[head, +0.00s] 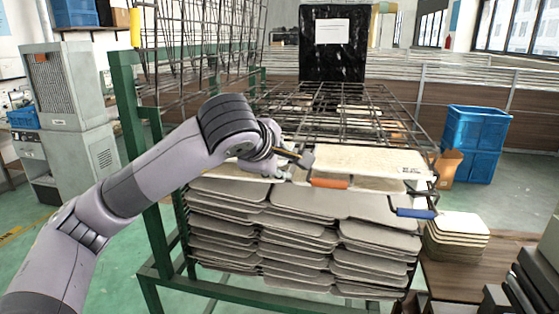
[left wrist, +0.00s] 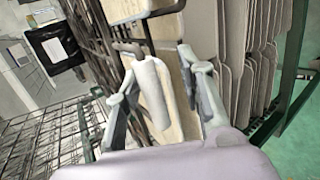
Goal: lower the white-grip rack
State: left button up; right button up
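My left gripper (head: 292,164) is at the front edge of the rack stack in the head view, just left of the orange grip (head: 329,183). In the left wrist view a white grip (left wrist: 153,92) stands between the two fingers of this gripper (left wrist: 160,85), with a gap on both sides; the fingers are open. In the head view the gripper mostly hides the white grip. Its rack looks about level with the flat upper wire racks (head: 340,122), but I cannot pick it out from them. My right gripper is not in view.
Another wire rack with a yellow grip (head: 135,27) stands raised at the left, by the green frame (head: 128,100). A blue grip (head: 416,213) sticks out at the right. Pale panels (head: 300,228) fill the lower racks. Blue crates (head: 474,130) stand at the right.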

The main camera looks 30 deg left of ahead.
pick_arm(q)
jog(key=v, duration=1.1)
jog(key=shift+s, duration=0.25)
jog(key=shift+r, duration=0.15)
dwell(0.3)
